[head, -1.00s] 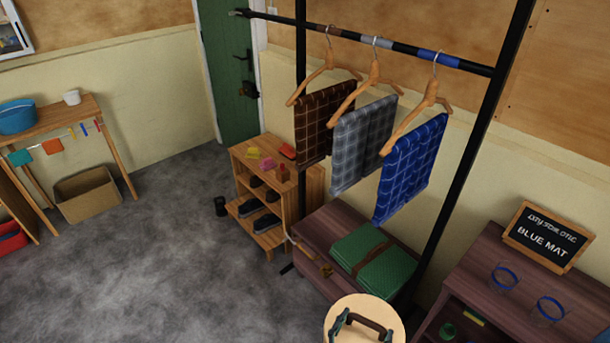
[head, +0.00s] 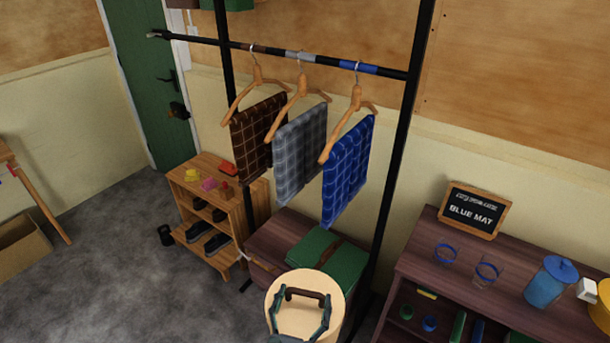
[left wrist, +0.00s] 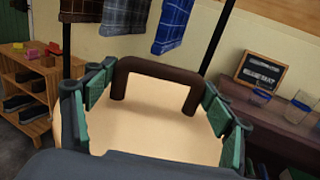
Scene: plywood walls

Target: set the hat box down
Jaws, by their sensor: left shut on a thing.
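The hat box (head: 290,283) is round and cream-coloured, with a dark brown handle (head: 318,295) on its lid. It shows at the bottom middle of the head view, in front of the dark wooden chest. My left gripper (head: 305,299) is shut on the handle, one finger at each end. In the left wrist view the lid (left wrist: 155,130) fills the middle, with the handle (left wrist: 158,67) between the green-padded fingers. The box's underside is hidden, so I cannot tell what is beneath it. My right gripper is not in view.

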